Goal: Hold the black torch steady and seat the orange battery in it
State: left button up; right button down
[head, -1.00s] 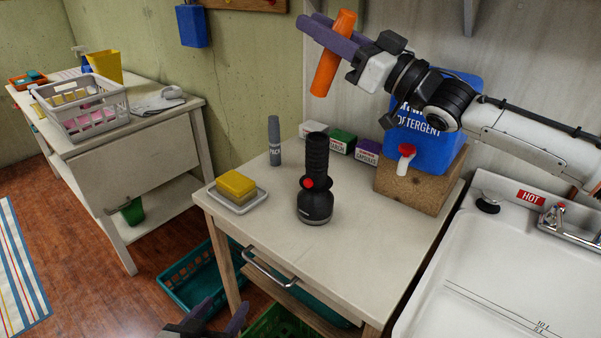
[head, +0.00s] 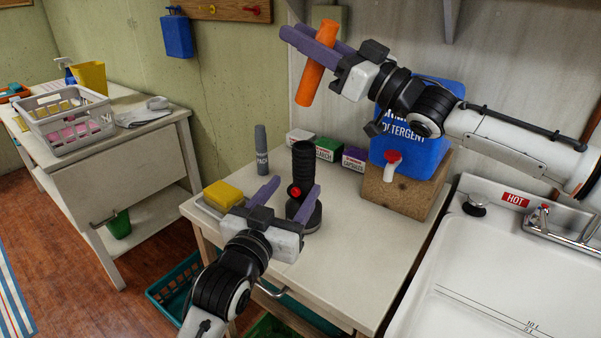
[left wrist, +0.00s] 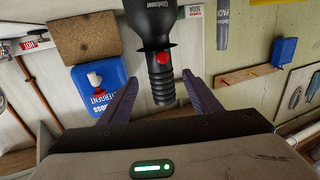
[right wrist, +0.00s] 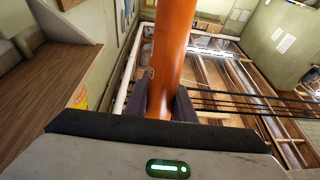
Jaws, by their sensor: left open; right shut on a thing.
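The black torch (head: 303,168) stands upright on the white cabinet top, with its wide end down and a red button on its side. My left gripper (head: 292,192) is open in front of the torch, one finger on each side in the picture. In the left wrist view the torch barrel (left wrist: 161,78) lies between the spread fingers, with gaps to both. My right gripper (head: 315,46) is shut on the orange battery (head: 311,82), held tilted in the air above and behind the torch. The battery (right wrist: 174,45) also fills the middle of the right wrist view.
A yellow sponge (head: 228,193) on a dish is left of the torch. A grey marker (head: 261,150), small boxes (head: 328,149) and a blue detergent jug (head: 412,140) on a wooden block stand behind. A white sink (head: 490,270) is at right.

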aim_at(310, 165)
pick_arm(q)
jog(key=x, duration=1)
jog(key=shift+w, duration=0.35)
jog(key=c, duration=1.3)
jog(key=shift+c, duration=0.2)
pick_arm(e)
jog(key=a+f+m+t+h, duration=0.2)
jog(key=a+h, duration=0.1)
jog(key=a, duration=0.3)
jog(key=shift+w+d+f+m+t+h, duration=0.1)
jog(key=shift+w+d+m+t+h, duration=0.25)
jog(key=shift+w+d+m+h, duration=0.6)
jog(key=shift+w+d+f+m+t+h, duration=0.15)
jog(key=shift+d+m+t+h, duration=0.25)
jog(key=shift+h, duration=1.05)
jog(key=shift+w+d+m+t+h, duration=0.25)
jog(key=shift+w+d+m+h, duration=0.3)
jog(key=shift+d+m+h, duration=0.5)
